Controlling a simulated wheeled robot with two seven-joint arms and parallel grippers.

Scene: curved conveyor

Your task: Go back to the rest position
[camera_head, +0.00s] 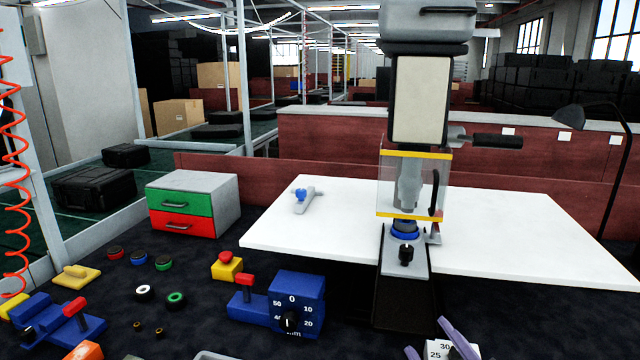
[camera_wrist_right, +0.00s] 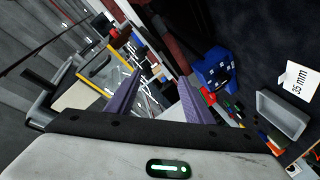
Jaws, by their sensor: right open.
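My left gripper does not show in the head view.
A blue dial block (camera_head: 292,302) stands left of the press. A drawer unit (camera_head: 193,203) with green and red drawers sits farther left. A white board (camera_head: 510,225) lies behind. A grey tray (camera_wrist_right: 281,116) and a 35 mm card (camera_wrist_right: 299,82) show in the wrist view.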

